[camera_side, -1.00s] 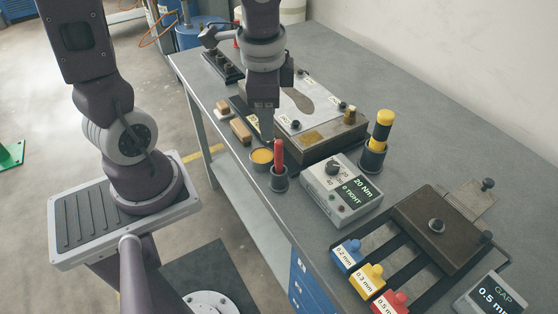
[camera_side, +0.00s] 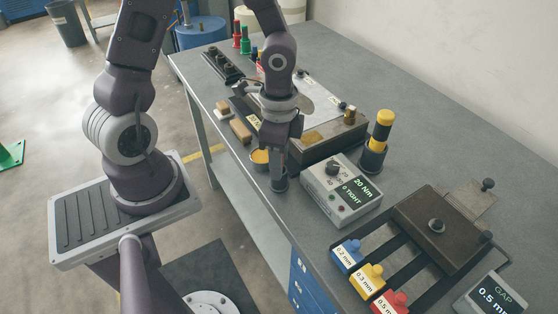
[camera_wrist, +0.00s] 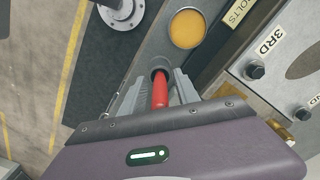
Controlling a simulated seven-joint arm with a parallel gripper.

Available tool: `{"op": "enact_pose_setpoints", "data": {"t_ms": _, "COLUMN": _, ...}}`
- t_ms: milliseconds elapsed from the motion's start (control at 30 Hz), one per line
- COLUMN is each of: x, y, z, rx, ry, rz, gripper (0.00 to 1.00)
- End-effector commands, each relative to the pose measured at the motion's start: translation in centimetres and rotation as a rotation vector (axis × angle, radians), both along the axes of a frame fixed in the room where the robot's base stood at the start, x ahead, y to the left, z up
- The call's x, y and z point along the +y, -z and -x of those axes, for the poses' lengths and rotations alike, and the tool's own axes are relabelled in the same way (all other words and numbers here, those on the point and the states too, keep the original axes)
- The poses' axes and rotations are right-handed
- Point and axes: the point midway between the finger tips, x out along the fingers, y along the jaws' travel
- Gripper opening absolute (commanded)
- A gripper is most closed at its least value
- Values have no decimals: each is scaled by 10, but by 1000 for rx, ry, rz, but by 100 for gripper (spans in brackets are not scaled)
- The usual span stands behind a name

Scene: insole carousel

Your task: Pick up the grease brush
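The grease brush's red handle (camera_wrist: 160,95) stands in a dark cup (camera_wrist: 158,65) in the wrist view. The cup (camera_side: 279,185) also shows in the side view, but there my gripper (camera_side: 280,168) hides the handle. My gripper points down over the cup. In the wrist view its two fingers (camera_wrist: 161,88) are on either side of the red handle, apart from each other, with what looks like a small gap at each side. The brush's lower end is hidden in the cup.
A pot of yellow grease (camera_side: 260,157) stands right beside the cup. The torque box (camera_side: 341,190) is close on the right, and the fixture plate (camera_side: 326,136) lies behind. A yellow-and-black tool (camera_side: 376,145) stands farther right. The bench's front edge is near.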

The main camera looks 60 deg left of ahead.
Motion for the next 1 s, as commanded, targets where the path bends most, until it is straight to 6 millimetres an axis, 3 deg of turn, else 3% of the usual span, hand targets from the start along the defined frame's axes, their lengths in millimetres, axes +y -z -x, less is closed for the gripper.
{"op": "enact_pose_setpoints", "data": {"t_ms": 33, "x": 0, "y": 0, "z": 0, "rx": 0, "ry": 0, "rz": 0, "gripper": 26}}
{"op": "enact_pose_setpoints", "data": {"t_ms": 167, "x": 0, "y": 0, "z": 0, "rx": 0, "ry": 0, "rz": 0, "gripper": 0}}
{"op": "enact_pose_setpoints", "data": {"t_ms": 567, "x": 1, "y": -5, "z": -1, "rx": -3, "ry": -4, "rz": -1, "gripper": 0}}
{"op": "enact_pose_setpoints", "data": {"t_ms": 1000, "x": 1, "y": -84, "z": -1, "rx": -5, "ry": -5, "rz": -4, "gripper": 0}}
